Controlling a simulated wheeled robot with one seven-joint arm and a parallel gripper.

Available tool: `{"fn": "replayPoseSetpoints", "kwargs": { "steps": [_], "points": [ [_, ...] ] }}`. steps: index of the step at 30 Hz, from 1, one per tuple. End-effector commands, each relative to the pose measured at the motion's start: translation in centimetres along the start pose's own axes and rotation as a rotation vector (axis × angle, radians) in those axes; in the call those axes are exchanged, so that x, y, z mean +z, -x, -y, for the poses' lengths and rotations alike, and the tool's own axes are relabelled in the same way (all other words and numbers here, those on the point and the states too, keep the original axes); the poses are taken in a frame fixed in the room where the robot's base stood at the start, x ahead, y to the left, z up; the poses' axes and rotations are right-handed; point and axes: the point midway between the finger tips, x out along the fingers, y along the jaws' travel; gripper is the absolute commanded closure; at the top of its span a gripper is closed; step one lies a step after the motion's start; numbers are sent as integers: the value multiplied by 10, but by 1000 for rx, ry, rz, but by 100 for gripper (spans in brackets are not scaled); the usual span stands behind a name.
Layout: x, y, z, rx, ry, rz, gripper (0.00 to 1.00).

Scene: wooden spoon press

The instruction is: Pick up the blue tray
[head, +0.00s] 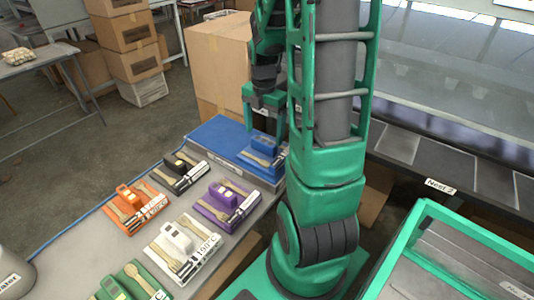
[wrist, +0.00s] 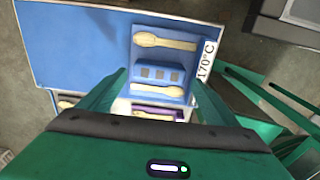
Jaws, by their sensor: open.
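The blue tray (head: 264,143) sits on the right end of a larger blue board at the table's far end. In the wrist view the blue tray (wrist: 150,57) has a raised blue block in its middle, with a wooden spoon on each side and a 170°C label along its right edge. My gripper (head: 264,128) is above the tray, its fingers pointing down. In the wrist view my gripper (wrist: 158,80) is open, with one finger on each side of the raised block. Nothing is held. I cannot tell whether the fingers touch the tray.
The blue board (head: 215,138) lies under the tray. Purple (head: 227,203), black (head: 181,174), orange (head: 136,206), white (head: 182,250) and green (head: 130,285) trays stand nearer on the table. A cardboard box (head: 218,60) stands behind the board. A dark bench (head: 440,165) is at right.

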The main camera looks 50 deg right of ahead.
Motion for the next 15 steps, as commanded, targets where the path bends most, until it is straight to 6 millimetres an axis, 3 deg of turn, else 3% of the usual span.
{"fn": "replayPoseSetpoints", "kwargs": {
  "steps": [15],
  "points": [
    [1,-52,-2,0,-1,0,16]
  ]
}}
